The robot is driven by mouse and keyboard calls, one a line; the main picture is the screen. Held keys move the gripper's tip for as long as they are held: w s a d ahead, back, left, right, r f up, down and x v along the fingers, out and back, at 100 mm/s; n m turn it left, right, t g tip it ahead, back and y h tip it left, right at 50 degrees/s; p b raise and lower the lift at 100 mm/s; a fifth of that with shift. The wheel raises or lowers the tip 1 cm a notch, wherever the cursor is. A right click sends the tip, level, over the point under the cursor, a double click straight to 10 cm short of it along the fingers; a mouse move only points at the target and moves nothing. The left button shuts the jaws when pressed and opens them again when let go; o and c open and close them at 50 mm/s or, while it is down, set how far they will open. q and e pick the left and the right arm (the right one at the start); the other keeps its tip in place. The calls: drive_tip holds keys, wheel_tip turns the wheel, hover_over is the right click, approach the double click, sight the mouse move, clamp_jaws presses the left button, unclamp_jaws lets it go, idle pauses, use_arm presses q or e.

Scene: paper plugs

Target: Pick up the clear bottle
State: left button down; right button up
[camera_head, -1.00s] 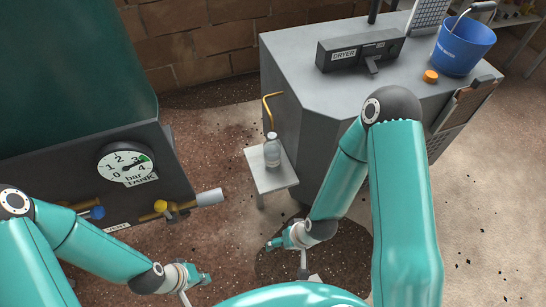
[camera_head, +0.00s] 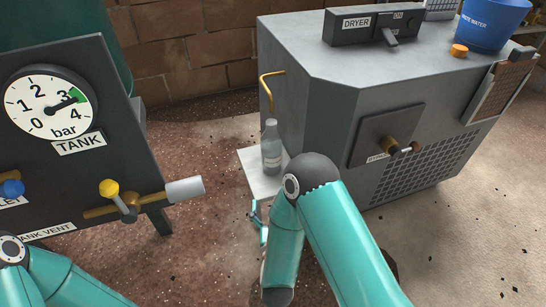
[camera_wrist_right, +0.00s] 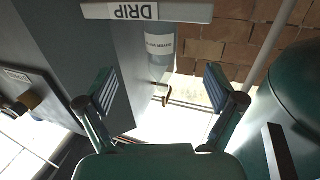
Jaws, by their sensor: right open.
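The clear bottle (camera_head: 271,148) stands upright on a small white stand (camera_head: 250,158), below a bent brass pipe. In the right wrist view, the clear bottle (camera_wrist_right: 160,48) is inverted, with a pale label, behind the stand's edge marked DRIP (camera_wrist_right: 145,12). My right gripper (camera_head: 257,222) is in front of and below the stand in the head view, partly hidden by my arm. In the right wrist view my right gripper (camera_wrist_right: 160,90) has its fingers wide apart with nothing between them; the bottle lies beyond, apart from them. My left gripper is out of view.
The grey dryer cabinet (camera_head: 310,120) stands close to the right of the bottle. The brass pipe (camera_head: 268,90) comes down above it. A tank panel with a gauge (camera_head: 45,104) and a valve pipe (camera_head: 184,190) is on the left. Open floor lies between.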

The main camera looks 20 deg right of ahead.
drive_tip(key=p, duration=0.8)
approach(272, 167)
drive_tip(key=w, duration=0.2)
drive_tip(key=x, duration=0.2)
drive_tip(key=b+x, duration=0.2)
drive_tip(key=x, duration=0.1)
drive_tip(key=shift+w+d+f, duration=0.15)
drive_tip(key=shift+d+f, duration=0.2)
drive_tip(key=shift+d, duration=0.15)
drive_tip(key=shift+w+d+r, duration=0.1)
drive_tip(key=shift+w, duration=0.3)
drive_tip(key=b+x, duration=0.2)
drive_tip(key=x, duration=0.2)
drive_tip(key=shift+w+r, duration=0.1)
drive_tip(key=shift+r, duration=0.1)
drive_tip(key=shift+w+r, duration=0.1)
drive_tip(key=shift+w, duration=0.35)
drive_tip(key=c, duration=1.1)
drive_tip(key=shift+r+b, duration=0.1)
drive_tip(key=shift+b, duration=0.2)
